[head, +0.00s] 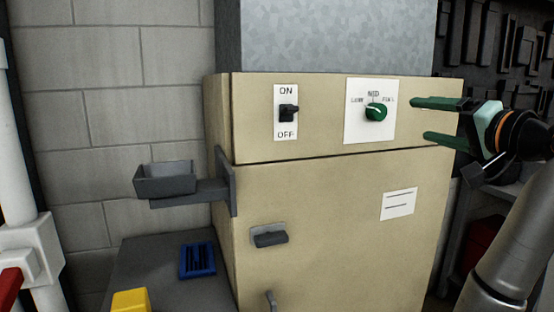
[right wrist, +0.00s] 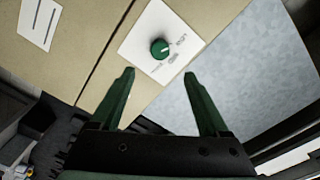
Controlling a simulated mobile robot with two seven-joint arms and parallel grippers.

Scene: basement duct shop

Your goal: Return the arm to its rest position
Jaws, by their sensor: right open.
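My right gripper (head: 436,120) is at the right of the head view, its two green fingers apart and pointing left towards the beige cabinet (head: 320,210). It is open and empty. In the right wrist view the open gripper (right wrist: 160,88) shows nothing between its fingers. The green knob (head: 376,111) on its white plate is left of the fingers and apart from them. The knob (right wrist: 160,49) also shows beyond the fingertips in the right wrist view. Its white pointer leans to the upper left in the head view. My left gripper is not in view.
An ON/OFF switch (head: 288,112) is on the cabinet's upper panel. A grey tray (head: 165,180) juts out at the cabinet's left. A blue tray (head: 197,260) and a yellow object (head: 130,300) are lower left. Dark shelving (head: 500,195) stands behind my right arm.

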